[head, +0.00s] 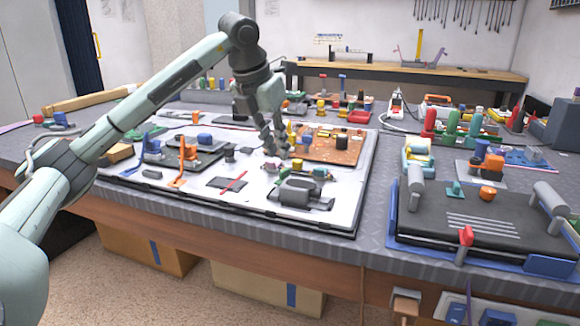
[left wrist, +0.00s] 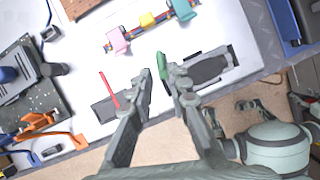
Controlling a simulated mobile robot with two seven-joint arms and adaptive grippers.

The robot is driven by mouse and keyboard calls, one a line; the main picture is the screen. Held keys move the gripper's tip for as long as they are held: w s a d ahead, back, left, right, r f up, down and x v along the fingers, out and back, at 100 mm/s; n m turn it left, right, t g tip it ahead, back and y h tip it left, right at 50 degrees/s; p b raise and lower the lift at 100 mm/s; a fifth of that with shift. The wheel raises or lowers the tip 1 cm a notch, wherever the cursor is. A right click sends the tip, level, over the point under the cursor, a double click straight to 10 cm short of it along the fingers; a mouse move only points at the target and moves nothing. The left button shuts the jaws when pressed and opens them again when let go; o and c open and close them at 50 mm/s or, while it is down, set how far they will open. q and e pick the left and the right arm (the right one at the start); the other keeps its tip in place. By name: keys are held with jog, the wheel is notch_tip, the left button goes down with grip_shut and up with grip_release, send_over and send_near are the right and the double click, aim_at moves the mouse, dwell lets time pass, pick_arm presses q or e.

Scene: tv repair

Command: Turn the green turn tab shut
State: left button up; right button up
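My left gripper (head: 274,150) reaches down over the white board in the head view. In the left wrist view its two fingers (left wrist: 160,77) are apart, with nothing clamped between them. A green tab (left wrist: 162,65) stands at the fingertips, in the gap between them as seen from the wrist. I cannot tell whether the fingers touch it. It sits beside a grey block on a black plate (left wrist: 210,68). That block also shows in the head view (head: 298,192). In the head view the tab is hard to tell from other small green parts. My right gripper is not identifiable.
A red stick (head: 236,182) lies on a dark plate to the left. An orange-brown circuit board (head: 335,146) lies behind. A dark device on blue (head: 475,222) stands right.

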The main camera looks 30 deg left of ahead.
aim_at(285, 170)
pick_arm(q)
jog(key=x, duration=0.5)
jog(key=shift+w+f, duration=0.1)
jog(key=shift+f, duration=0.3)
grip_shut()
